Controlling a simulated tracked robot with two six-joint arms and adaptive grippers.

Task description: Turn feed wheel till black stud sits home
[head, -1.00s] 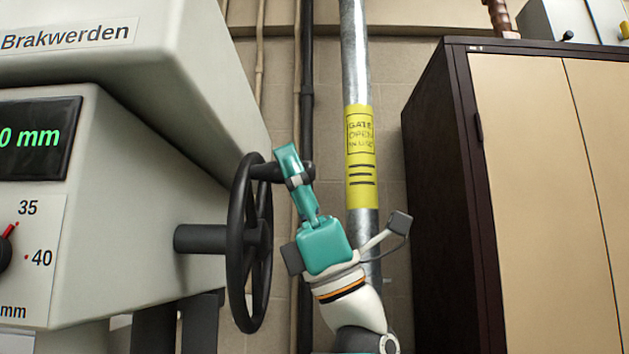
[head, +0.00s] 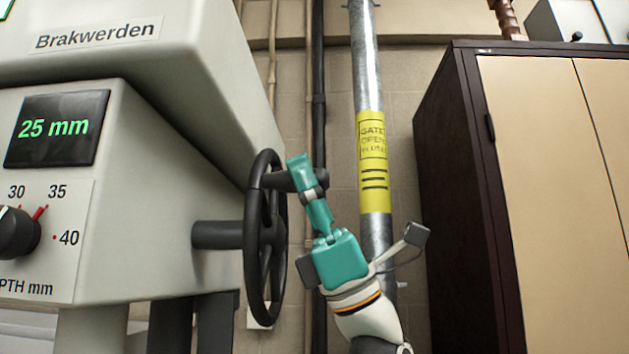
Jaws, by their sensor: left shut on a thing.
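The black feed wheel (head: 250,275) stands edge-on to me on a dark shaft (head: 216,235) from the side of the pale grey machine (head: 150,225). A black crank handle (head: 272,181) sticks out to the right from the wheel's upper part. My left gripper (head: 308,182), with teal fingers, is shut on this handle and comes up from below. The machine's display (head: 57,128) reads 25 mm in green. I cannot make out a black stud in this view. My right gripper is not in view.
A depth dial with a black knob (head: 15,232) is cut off at the left; a red pointer is near 35. A metal pipe (head: 367,70) with a yellow label (head: 374,160) stands behind my gripper. A dark cabinet (head: 465,200) with tan doors fills the right.

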